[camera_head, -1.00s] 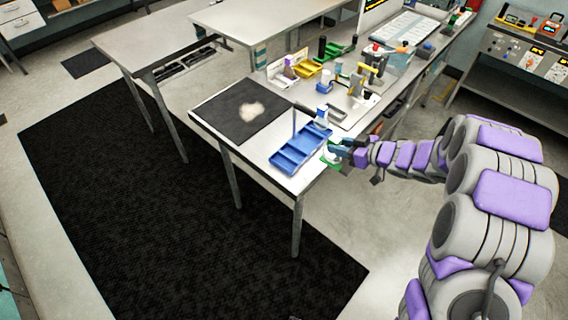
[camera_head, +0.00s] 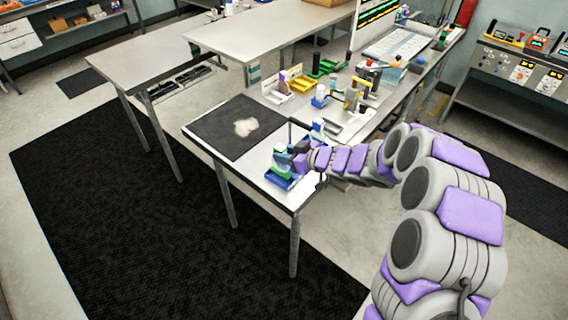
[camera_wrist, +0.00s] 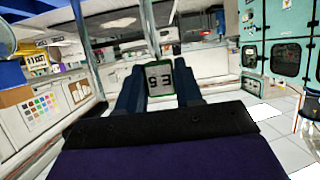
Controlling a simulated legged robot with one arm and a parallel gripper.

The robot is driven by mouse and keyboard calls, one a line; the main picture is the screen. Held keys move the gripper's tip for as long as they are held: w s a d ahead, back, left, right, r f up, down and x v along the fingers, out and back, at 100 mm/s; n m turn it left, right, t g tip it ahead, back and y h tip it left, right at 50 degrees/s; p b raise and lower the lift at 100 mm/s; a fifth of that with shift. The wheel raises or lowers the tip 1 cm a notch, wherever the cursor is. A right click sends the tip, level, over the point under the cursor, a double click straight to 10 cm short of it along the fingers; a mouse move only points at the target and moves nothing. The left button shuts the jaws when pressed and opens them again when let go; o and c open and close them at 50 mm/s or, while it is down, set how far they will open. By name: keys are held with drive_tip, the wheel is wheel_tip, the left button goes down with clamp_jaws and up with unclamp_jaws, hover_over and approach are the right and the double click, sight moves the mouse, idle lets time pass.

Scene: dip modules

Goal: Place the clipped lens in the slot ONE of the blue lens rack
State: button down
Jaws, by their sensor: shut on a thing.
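The blue lens rack (camera_head: 278,183) lies on the near corner of the table. The lens is upright between the fingers. In the head view only a green bit of it shows at the fingers. I cannot tell whether the lens touches the rack, and slot ONE cannot be made out.
A thin dark post stands behind the rack. The table's front edge is close to the rack.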

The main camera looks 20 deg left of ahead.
sight(284, 173)
drive_tip(key=shift+a+f, duration=0.1)
drive_tip(key=shift+a, duration=0.2)
drive_tip(key=shift+d+f+b, duration=0.1)
drive_tip(key=shift+f+b, duration=0.65)
drive_tip(key=shift+f, duration=0.9)
drive_tip(key=c, duration=0.7)
unclamp_jaws()
drive_tip(key=shift+f, duration=0.1)
drive_tip(key=shift+c, duration=0.2)
drive_tip(key=shift+s+d+r, duration=0.1)
drive_tip(key=shift+d+r, duration=0.1)
drive_tip(key=p+v, duration=0.2)
drive_tip(key=v, duration=0.9)
drive_tip(key=shift+d, duration=0.25)
drive_tip(key=shift+s+r, duration=0.1)
